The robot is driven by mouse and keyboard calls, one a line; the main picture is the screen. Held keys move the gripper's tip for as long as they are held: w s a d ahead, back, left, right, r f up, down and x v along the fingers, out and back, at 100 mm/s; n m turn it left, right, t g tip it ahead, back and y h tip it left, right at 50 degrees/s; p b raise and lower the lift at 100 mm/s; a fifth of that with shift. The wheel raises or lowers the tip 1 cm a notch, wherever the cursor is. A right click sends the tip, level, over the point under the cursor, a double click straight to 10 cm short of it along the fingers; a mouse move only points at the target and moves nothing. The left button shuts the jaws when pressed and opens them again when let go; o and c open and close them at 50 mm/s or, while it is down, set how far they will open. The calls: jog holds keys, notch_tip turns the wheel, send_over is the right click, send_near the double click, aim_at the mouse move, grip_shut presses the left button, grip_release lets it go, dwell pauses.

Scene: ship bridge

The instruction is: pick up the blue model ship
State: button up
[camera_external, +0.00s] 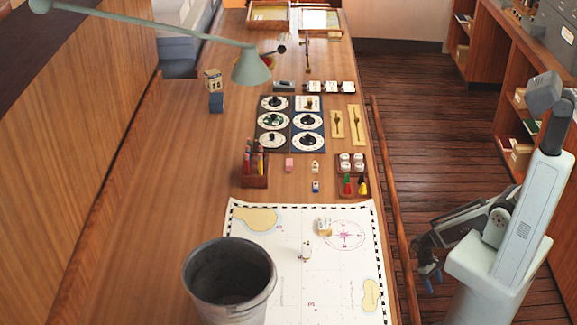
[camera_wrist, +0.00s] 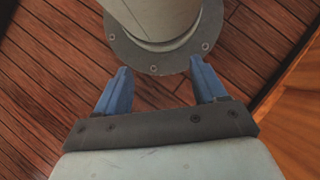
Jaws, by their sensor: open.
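A small blue and white piece (camera_external: 315,186), which looks like the blue model ship, stands on the wooden table just above the chart's top edge, left of a tray of small bottles. It is too small to see in detail. My gripper (camera_external: 430,274) hangs off the table's right side, beyond the rail and far from the ship. In the wrist view my gripper (camera_wrist: 159,66) shows two blue fingers spread apart with nothing between them, over the floor and my own base. The ship is not in the wrist view.
A whitish piece (camera_external: 315,166) and a pink block (camera_external: 289,165) stand near the ship. The bottle tray (camera_external: 366,191) and pen holder (camera_external: 255,180) flank them. A wooden rail (camera_external: 391,205) edges the table.

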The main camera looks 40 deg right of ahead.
jog(key=o, duration=0.3)
